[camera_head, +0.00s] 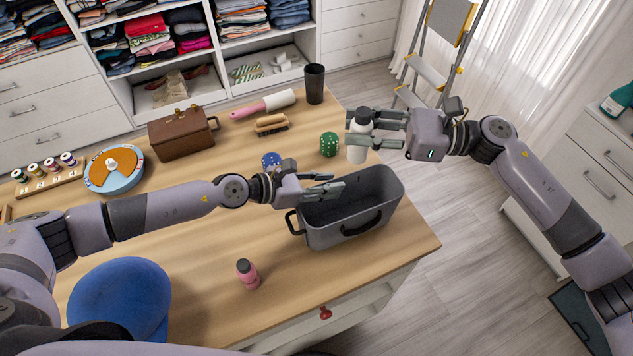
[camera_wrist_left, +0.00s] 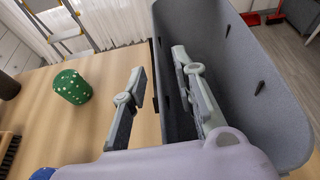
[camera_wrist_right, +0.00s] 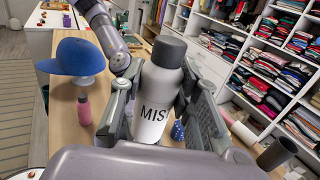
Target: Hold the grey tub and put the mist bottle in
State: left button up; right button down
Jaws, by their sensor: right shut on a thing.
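The grey tub (camera_head: 327,232) stands on the wooden table near its right edge, open side up and empty in what I see. My left gripper (camera_head: 334,183) is at the tub's back-left rim. In the left wrist view its fingers (camera_wrist_left: 160,70) are apart, one outside the tub wall (camera_wrist_left: 165,32) and one inside. My right gripper (camera_head: 350,128) is shut on the mist bottle (camera_head: 357,154), a white bottle with a dark grey cap. It holds the bottle roughly upright, beyond the tub's back side. The right wrist view shows the bottle (camera_wrist_right: 155,100) between both fingers, lettered "MIS".
A dark cup (camera_head: 315,84), brush (camera_head: 270,124) and brown case (camera_head: 182,133) are farther back. A blue cap (camera_head: 120,300) is front left.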

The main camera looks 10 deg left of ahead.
pick_arm(q)
grip_shut()
dwell(0.3)
dwell(0.4)
